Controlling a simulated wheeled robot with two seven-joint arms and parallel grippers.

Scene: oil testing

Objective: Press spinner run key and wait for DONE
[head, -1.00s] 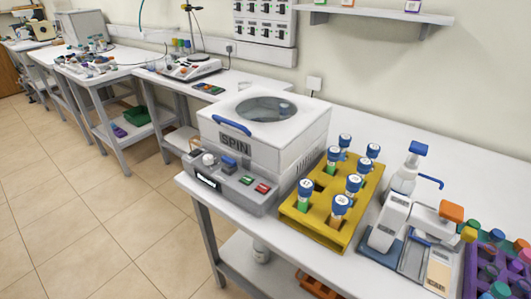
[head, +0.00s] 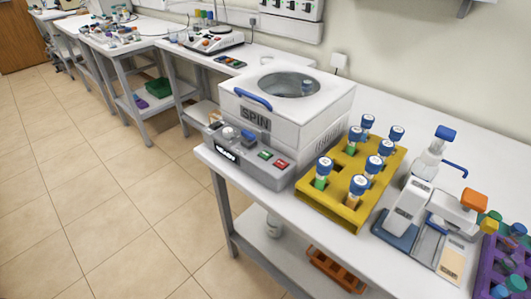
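The white and grey spinner (head: 318,133), marked SPIN, stands on the near bench with its lid (head: 330,88) down. Through the lid's round window (head: 283,80), a small blue-topped item shows inside. The sloped front panel (head: 222,168) carries a green key (head: 265,155), a red key (head: 281,164), a pale knob (head: 229,133) and a blue control (head: 248,136). Their labels are too small to read. A small dark display (head: 226,152) has white marks that I cannot read. Neither of my grippers is in view.
A yellow rack (head: 335,213) with several blue-capped tubes stands just right of the spinner. A white dispensing device (head: 408,207), a pump bottle (head: 427,163) and a purple rack (head: 482,265) are further right. Floor is open on the left.

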